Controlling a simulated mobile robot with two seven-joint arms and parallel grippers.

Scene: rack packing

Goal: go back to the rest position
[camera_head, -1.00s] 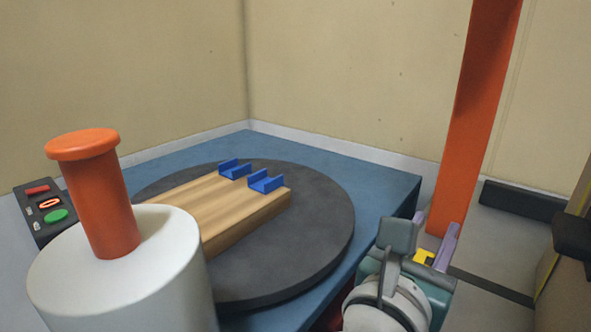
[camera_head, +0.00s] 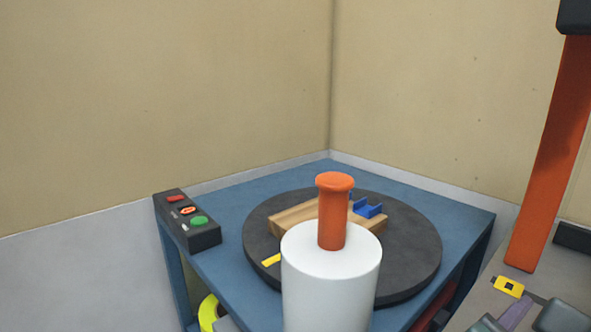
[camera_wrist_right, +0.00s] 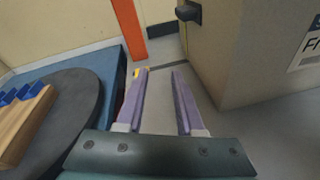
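My right gripper (camera_wrist_right: 161,75) is open, with two lavender fingers apart and nothing between them. It points down past the turntable's right side toward the grey floor. In the head view only a lavender finger and grey parts of this gripper (camera_head: 515,312) show at the bottom right edge. My left gripper is not in view in either picture.
A white cylinder with an orange knobbed handle (camera_head: 332,270) stands close in front of the dark turntable (camera_head: 415,265). A wooden board (camera_head: 293,215) with blue brackets lies on it. A button box (camera_head: 188,222) sits on the blue table's left corner. An orange post (camera_head: 550,160) rises at right.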

